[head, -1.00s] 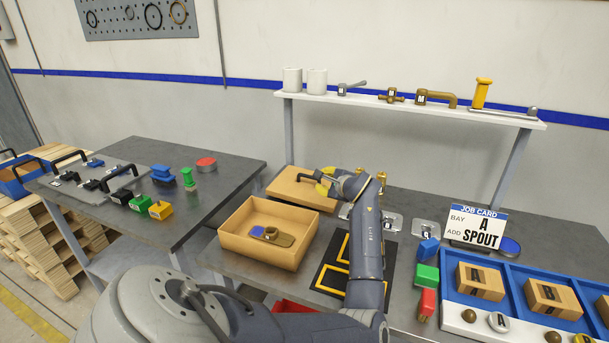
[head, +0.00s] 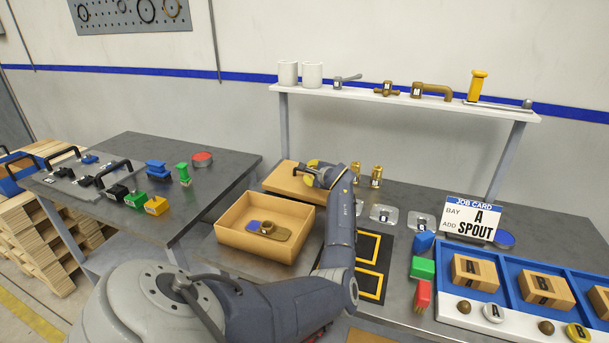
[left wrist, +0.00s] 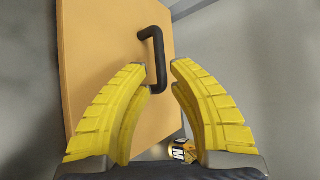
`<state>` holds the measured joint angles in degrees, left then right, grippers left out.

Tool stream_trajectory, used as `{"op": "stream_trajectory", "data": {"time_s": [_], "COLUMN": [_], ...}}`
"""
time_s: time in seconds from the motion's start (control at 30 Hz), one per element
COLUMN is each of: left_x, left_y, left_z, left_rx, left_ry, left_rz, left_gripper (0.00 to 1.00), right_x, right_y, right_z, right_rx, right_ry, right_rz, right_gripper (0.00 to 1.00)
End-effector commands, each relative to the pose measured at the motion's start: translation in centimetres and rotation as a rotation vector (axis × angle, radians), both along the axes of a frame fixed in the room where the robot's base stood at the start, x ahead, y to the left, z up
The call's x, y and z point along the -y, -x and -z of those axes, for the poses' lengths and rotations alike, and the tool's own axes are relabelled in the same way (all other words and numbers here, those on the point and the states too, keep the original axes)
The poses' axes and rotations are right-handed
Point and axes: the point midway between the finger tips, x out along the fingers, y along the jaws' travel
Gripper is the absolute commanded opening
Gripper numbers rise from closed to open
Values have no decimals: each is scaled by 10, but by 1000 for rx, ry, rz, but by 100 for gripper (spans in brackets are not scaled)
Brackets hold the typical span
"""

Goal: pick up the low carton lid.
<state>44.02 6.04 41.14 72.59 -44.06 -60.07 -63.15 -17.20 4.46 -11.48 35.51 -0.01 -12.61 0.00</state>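The low carton lid (head: 283,180) is a flat tan panel lying on the bench behind the open carton (head: 232,235). In the left wrist view the lid (left wrist: 95,50) fills the upper left, with a black bar handle (left wrist: 158,45) standing on it. My left gripper (head: 309,171) is over the lid's right part in the head view. In the left wrist view my left gripper (left wrist: 166,72) has its yellow fingers apart, with the handle by the tips and nothing clamped. In the head view the gripper and wrist hide the handle. My right gripper is not in view.
The open carton holds a tan piece with a blue part (head: 268,229). Brass fittings (head: 376,174) stand right of the gripper. A black mat with yellow outlines (head: 371,280), coloured blocks (head: 422,268) and a blue tray (head: 507,270) lie further right. A shelf (head: 400,98) stands behind.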

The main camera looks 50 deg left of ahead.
Motion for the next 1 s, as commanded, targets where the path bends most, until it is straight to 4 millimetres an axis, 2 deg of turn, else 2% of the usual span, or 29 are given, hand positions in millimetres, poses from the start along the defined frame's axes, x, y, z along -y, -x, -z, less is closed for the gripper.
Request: {"op": "stream_trajectory", "data": {"time_s": [0.17, 0.57, 1.0], "left_x": [-7, -42, -47], "left_y": [-2, -12, -14], "left_z": [3, 19, 21], "left_rx": [-2, -1, 0], "left_ry": [0, -1, -1], "left_rz": [-1, 0, -1], "left_gripper": [20, 20, 20], "right_x": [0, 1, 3], "right_y": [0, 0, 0], "right_z": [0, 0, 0], "right_rx": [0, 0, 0], "right_ry": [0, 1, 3], "right_rz": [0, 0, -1], "right_gripper": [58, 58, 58]}}
